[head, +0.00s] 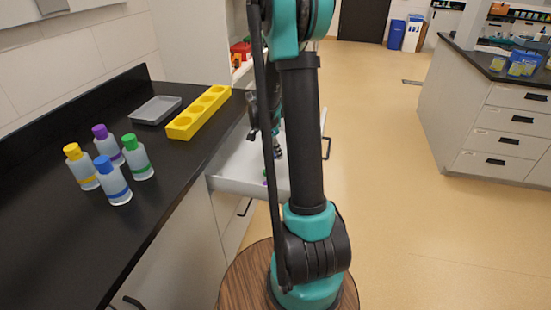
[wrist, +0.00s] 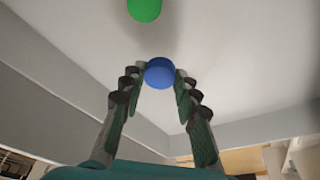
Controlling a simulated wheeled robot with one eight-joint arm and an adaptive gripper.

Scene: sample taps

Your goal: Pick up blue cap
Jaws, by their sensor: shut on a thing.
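The blue cap (wrist: 160,75) is between the fingertips of my gripper (wrist: 159,82) in the wrist view, and the fingers are shut on it. Below it is the white surface inside an open drawer. In the head view my gripper (head: 278,152) reaches down into the open drawer (head: 232,172), partly behind my arm. The blue cap is hidden there. A loose green cap (wrist: 145,8) lies on the drawer floor beyond the blue cap at the top of the wrist view.
Several capped bottles, one with a blue top (head: 113,182), stand on the black counter (head: 60,240). A grey tray (head: 156,110) and a yellow rack (head: 198,113) with round holes lie farther back. The drawer's walls surround my gripper. Open floor lies to the right.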

